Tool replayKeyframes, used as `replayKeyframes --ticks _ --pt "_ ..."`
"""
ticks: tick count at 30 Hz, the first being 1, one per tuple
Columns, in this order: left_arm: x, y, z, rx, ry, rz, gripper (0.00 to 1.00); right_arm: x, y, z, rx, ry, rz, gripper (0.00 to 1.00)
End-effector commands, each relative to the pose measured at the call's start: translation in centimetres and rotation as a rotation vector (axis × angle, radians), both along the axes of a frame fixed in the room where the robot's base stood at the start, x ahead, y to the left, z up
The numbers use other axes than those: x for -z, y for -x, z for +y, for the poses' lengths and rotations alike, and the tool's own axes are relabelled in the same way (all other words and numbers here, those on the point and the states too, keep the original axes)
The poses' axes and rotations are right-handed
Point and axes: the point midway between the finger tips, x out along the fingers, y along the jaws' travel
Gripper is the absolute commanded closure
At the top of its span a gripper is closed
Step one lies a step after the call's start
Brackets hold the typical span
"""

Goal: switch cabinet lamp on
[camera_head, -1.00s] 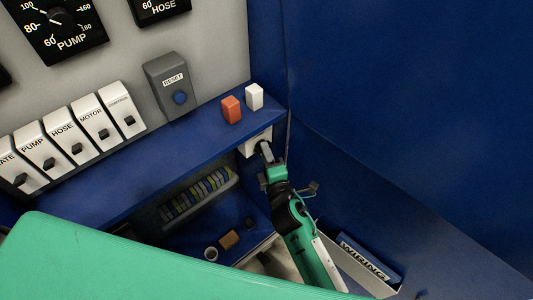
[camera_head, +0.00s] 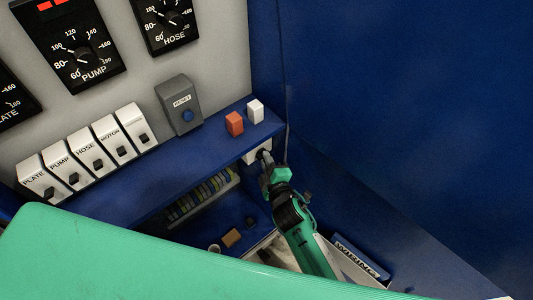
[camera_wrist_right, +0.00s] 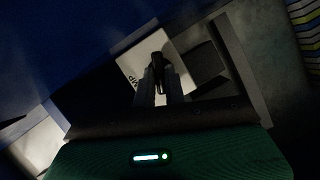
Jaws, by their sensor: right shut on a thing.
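The lamp switch is a white box (camera_head: 254,155) under the right end of the blue shelf, with a dark knob. In the right wrist view its white plate (camera_wrist_right: 145,58) shows part of a word ending in "MP". My right gripper (camera_head: 265,162) reaches up to it from below. In the right wrist view my right gripper (camera_wrist_right: 160,88) has its two fingers closed around the black knob (camera_wrist_right: 158,66). The knob's exact setting is hard to tell. No lit lamp shows. My left gripper is not in view.
The blue shelf (camera_head: 180,165) overhangs the switch and carries an orange block (camera_head: 234,123) and a white block (camera_head: 255,110). A blue side wall (camera_head: 400,120) stands close on the right. A WIRING binder (camera_head: 357,257) lies below. Labelled switches (camera_head: 85,150) and gauges are at the left.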

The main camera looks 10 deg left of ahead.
Motion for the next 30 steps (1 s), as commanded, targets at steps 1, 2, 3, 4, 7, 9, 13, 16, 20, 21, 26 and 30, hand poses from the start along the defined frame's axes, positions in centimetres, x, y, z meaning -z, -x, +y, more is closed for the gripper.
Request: replayKeyframes --ticks 1,2,3,4,7,9,13,16,20,21,26,30 --pt "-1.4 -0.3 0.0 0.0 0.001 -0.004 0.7 -0.6 0.0 -0.1 0.0 -0.017 0.028 1.0" --pt "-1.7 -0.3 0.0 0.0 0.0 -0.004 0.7 -0.6 0.0 -0.1 0.0 -0.029 0.043 1.0" --pt "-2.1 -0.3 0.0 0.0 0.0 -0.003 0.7 -0.6 0.0 -0.1 0.0 -0.045 0.062 1.0" --pt "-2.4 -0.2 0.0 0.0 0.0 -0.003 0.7 -0.6 0.0 -0.1 0.0 -0.054 0.075 1.0" --pt "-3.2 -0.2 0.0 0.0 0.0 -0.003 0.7 -0.5 -0.1 -0.1 0.0 -0.086 0.114 1.0" --pt "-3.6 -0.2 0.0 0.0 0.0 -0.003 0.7 -0.4 0.0 -0.1 -0.001 -0.103 0.136 1.0" --pt "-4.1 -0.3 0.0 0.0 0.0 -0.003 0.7 -0.2 0.0 -0.1 -0.001 -0.128 0.166 1.0" --pt "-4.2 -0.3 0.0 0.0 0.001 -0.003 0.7 -0.2 0.0 -0.1 -0.001 -0.137 0.177 1.0" --pt "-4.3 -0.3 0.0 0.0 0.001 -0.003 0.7 -0.1 0.0 -0.1 -0.001 -0.141 0.183 1.0" --pt "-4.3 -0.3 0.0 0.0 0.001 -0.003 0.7 -0.1 0.0 -0.1 0.0 -0.142 0.184 1.0" --pt "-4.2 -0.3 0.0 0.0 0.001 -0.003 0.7 -0.1 0.0 -0.1 0.0 -0.142 0.184 1.0" --pt "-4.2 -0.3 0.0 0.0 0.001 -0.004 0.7 -0.1 0.0 -0.1 -0.001 -0.141 0.183 0.78"
